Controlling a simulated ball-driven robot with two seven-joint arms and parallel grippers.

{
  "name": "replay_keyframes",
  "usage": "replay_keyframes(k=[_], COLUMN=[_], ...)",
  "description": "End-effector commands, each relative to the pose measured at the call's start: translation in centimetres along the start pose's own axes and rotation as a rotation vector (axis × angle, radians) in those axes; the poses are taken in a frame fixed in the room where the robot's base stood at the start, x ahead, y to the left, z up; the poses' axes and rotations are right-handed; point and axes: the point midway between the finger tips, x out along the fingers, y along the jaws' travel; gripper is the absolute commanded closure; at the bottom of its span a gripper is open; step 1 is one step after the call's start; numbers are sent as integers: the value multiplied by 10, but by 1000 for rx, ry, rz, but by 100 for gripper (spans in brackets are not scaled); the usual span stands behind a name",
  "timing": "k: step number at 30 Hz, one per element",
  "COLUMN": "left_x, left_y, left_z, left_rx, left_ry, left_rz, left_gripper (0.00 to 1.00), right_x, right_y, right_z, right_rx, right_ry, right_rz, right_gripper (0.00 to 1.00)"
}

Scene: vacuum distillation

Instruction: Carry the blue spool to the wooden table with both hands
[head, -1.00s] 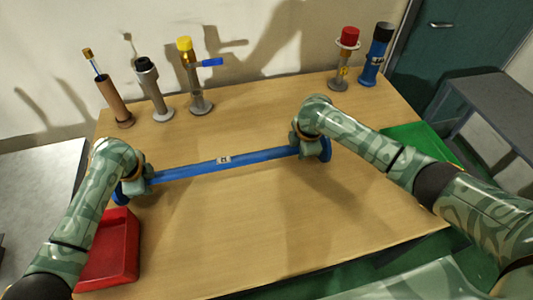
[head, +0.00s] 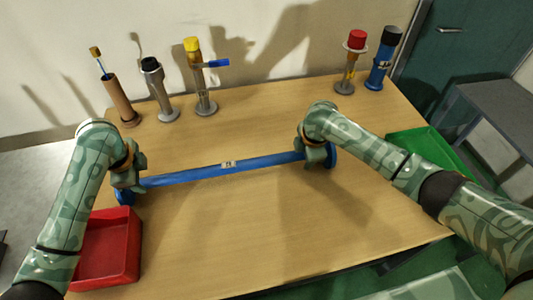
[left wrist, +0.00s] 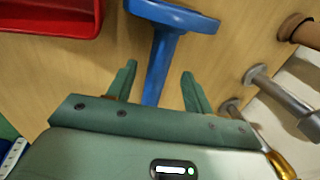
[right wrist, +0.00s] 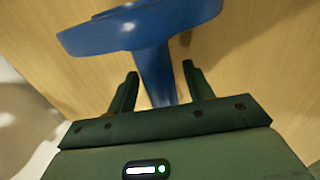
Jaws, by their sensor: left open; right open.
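The blue spool (head: 200,173), a long bar with a round flange at each end and a small pale label at mid-bar, lies across the wooden table (head: 250,220). My left gripper (head: 128,178) is at its left end, just inside the flange; in the left wrist view the open fingers (left wrist: 158,82) stand either side of the bar, apart from it. My right gripper (head: 316,153) is at the right end; in the right wrist view its open fingers (right wrist: 160,76) also straddle the bar close to the flange (right wrist: 140,28). My grippers partly hide both ends in the head view.
A red tray (head: 134,240) sits at the table's front left, close to my left arm. A green tray (head: 432,143) is at the right edge. Several stands and cylinders, including a yellow-topped one (head: 193,47) and a blue one (head: 380,70), line the back.

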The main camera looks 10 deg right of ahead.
Motion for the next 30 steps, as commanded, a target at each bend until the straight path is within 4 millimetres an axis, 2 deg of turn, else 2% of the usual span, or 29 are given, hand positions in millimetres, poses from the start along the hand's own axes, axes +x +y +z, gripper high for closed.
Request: replay_keyframes(k=[4, 10, 14, 22, 27, 30], left_x=[-25, -38, -38, -38, -38, -38], left_y=[-1, 0, 0, 0, 0, 0], left_z=[0, 0, 0, 0, 0, 0], left_rx=[1, 1, 0, 0, 0, 0], left_ry=[0, -1, -1, -1, -1, 0], left_rz=[-2, 0, 0, 0, 0, 0], left_gripper=[49, 49, 49, 49, 49, 49], right_x=[0, -9, -33, -95, -115, -119], right_y=[0, 1, 1, 1, 1, 0], right_z=[0, 0, 1, 1, 0, 0], right_rx=[0, 1, -1, -3, 0, -1], right_ry=[0, 1, 0, -1, 1, -1], right_rz=[0, 2, 4, 4, 1, 0], right_gripper=[49, 49, 49, 49, 49, 49])
